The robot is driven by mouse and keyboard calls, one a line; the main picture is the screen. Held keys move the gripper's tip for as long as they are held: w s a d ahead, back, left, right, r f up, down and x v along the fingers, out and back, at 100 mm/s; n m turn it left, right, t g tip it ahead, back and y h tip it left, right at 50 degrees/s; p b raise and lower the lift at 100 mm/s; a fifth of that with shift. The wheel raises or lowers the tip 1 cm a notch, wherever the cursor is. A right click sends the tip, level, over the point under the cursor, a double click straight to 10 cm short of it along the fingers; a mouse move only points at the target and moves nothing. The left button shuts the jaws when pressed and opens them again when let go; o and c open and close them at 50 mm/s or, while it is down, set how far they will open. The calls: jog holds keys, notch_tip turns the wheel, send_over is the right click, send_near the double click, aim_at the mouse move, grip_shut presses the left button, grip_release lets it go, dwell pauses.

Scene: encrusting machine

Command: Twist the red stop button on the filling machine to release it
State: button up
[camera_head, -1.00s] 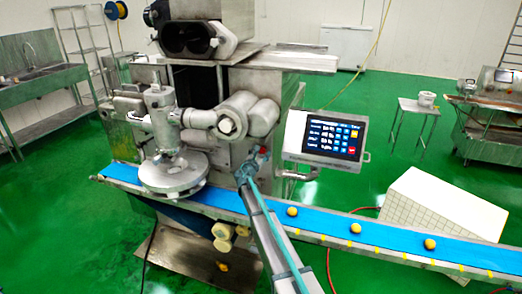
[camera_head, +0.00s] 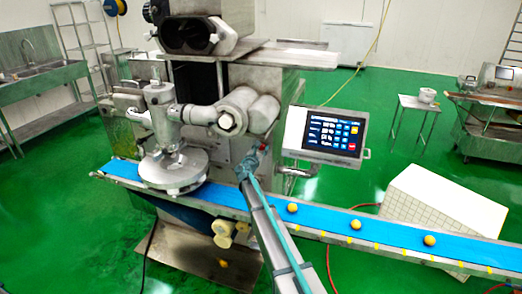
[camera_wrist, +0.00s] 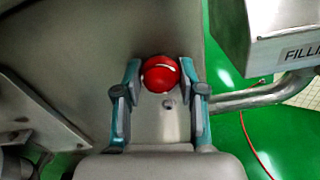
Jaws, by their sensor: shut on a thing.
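The red stop button (camera_wrist: 161,74) is a round red knob on the grey metal side of the filling machine (camera_head: 285,90). In the wrist view my gripper (camera_wrist: 160,68) has one finger on each side of the button, shut on it, with the fingertips at its left and right edges. In the head view my gripper (camera_head: 252,162) reaches up to the machine's side, just left of and below the control screen. Only a small bit of red shows there; the fingers hide most of the button.
The control screen (camera_head: 334,134) juts out to the right of my gripper, and its housing fills the wrist view's upper right corner. A bent metal pipe (camera_wrist: 250,98) runs close by on the right. A blue conveyor belt (camera_head: 325,219) carrying yellow balls passes below.

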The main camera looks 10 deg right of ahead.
jog(key=shift+f+b, duration=0.2)
jog(key=shift+b, duration=0.2)
jog(key=m+b, duration=0.1)
jog(key=b, duration=0.3)
jog(key=shift+f+m, duration=0.2)
jog(key=shift+m, duration=0.2)
jog(key=m+b, duration=0.1)
jog(key=b, duration=0.2)
jog(key=m+b, duration=0.3)
jog(key=b, duration=0.2)
jog(key=shift+r, duration=0.2)
jog(key=b, duration=0.1)
jog(key=m+b, duration=0.1)
jog(key=shift+w+r+b, duration=0.1)
jog(key=shift+r+b, duration=0.15)
jog(key=shift+b, duration=0.15)
jog(key=shift+r+m, duration=0.15)
jog(key=shift+m, duration=0.25)
jog(key=o, duration=1.1)
jog(key=shift+o, duration=0.3)
